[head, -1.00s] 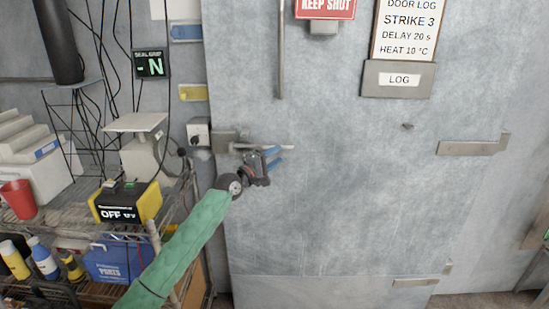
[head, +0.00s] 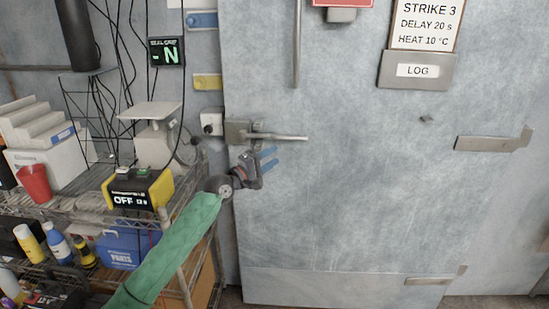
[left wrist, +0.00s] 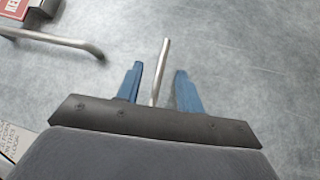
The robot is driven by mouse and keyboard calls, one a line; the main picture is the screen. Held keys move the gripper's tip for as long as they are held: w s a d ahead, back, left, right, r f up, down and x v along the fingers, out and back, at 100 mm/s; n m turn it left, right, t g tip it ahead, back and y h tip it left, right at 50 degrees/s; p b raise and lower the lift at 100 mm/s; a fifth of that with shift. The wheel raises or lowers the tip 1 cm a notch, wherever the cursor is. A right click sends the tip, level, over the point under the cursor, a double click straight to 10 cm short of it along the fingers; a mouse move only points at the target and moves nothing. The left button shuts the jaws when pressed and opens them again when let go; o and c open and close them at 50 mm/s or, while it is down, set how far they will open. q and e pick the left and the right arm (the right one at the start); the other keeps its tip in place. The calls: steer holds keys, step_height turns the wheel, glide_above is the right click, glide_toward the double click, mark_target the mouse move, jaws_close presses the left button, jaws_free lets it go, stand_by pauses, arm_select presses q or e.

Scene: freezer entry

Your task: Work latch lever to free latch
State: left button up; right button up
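The latch lever (head: 285,137) is a grey metal bar, roughly level, reaching right from the latch housing (head: 238,131) at the left edge of the freezer door (head: 350,190). My left gripper (head: 268,158) has blue fingers and appears just below the lever in the head view. In the left wrist view my left gripper (left wrist: 155,85) is open, and the lever (left wrist: 161,70) lines up in the gap between the fingers. No contact with either finger shows, and I cannot tell how deep the lever sits. My right gripper is not in view.
A wire shelf (head: 75,215) with boxes and bottles stands left of the door, close to my left arm. A yellow and black box (head: 140,188) reads OFF. A vertical bar (head: 297,45) runs above the lever. The door face to the right is mostly clear.

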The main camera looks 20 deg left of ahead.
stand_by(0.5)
arm_select(q)
steer(key=s+d+f+m+g+y, duration=0.1)
steer(key=s+f+m+g+y, duration=0.3)
steer(key=f, duration=0.4)
steer(key=s+d+f+m+g+y, duration=0.1)
steer(key=s+f+m+g+y, duration=0.1)
steer(key=s+f+m, duration=0.35)
steer(key=s+d+f+m+g+y, duration=0.1)
steer(key=s+f+m+g+y, duration=0.15)
steer(key=f+m, duration=0.5)
steer(key=s+d+f+n+g, duration=0.1)
steer(key=s+d+f, duration=0.3)
steer(key=s+f, duration=0.5)
steer(key=s+d+f+n+g, duration=0.1)
steer(key=s+d+f+g, duration=0.3)
steer(key=s+f, duration=0.6)
steer(key=s+d+f+n+g, duration=0.1)
steer(key=s+d+f, duration=0.4)
steer(key=s+f, duration=0.5)
steer(key=s+g, duration=0.1)
steer(key=s, duration=0.8)
steer(key=shift+s+g, duration=0.35)
steer(key=shift+a, duration=0.1)
